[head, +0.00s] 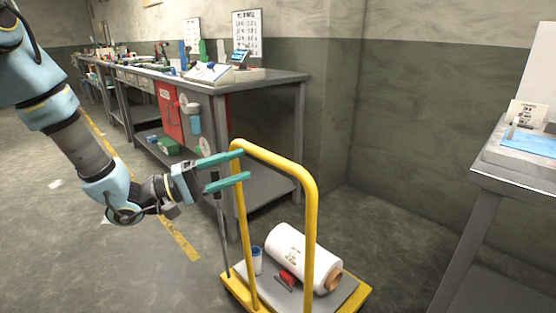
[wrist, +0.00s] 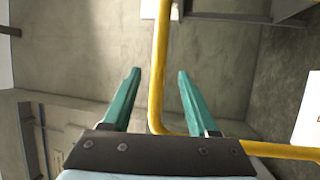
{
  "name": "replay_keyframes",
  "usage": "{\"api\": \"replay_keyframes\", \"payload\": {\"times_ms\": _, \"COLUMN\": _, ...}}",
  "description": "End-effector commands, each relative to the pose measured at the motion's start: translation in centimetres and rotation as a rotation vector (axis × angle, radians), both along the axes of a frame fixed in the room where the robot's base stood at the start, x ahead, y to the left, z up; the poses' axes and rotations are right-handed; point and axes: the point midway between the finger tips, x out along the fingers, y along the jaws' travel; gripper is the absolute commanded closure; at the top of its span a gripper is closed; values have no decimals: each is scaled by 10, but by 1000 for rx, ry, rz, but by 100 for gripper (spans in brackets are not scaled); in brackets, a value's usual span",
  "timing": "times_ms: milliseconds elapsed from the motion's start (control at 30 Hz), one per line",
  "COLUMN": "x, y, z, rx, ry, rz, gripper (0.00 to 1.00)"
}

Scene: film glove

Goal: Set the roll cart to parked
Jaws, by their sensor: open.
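The roll cart (head: 240,291) stands on the floor with its yellow push handle (head: 311,215) upright. On its deck lie a large white roll (head: 296,252) with a brown core and a small red piece (head: 288,277) with a grey part. My gripper (head: 247,165) is open at the upper left corner of the handle, one finger above the other. In the wrist view, the yellow bar (wrist: 159,70) runs between the two open fingers (wrist: 158,75) and bends right near the palm. I cannot tell whether it touches either finger.
A blue-and-white canister (head: 257,261) stands on the cart. A long workbench (head: 225,88) with tools runs behind it. Another table (head: 515,168) stands at the right. The floor left of the cart is clear, with a yellow line (head: 178,238).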

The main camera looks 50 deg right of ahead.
Motion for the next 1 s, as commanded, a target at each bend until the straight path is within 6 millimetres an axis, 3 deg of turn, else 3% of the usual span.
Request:
{"api": "replay_keyframes", "payload": {"times_ms": 533, "x": -43, "y": -76, "z": 17, "rx": 2, "ry": -5, "rz": 3, "gripper": 41}}
{"api": "replay_keyframes", "payload": {"times_ms": 700, "x": -49, "y": -86, "z": 19, "rx": 1, "ry": -4, "rz": 5, "gripper": 41}}
{"api": "replay_keyframes", "payload": {"times_ms": 1000, "x": -49, "y": -88, "z": 19, "rx": 2, "ry": -4, "rz": 6, "gripper": 41}}
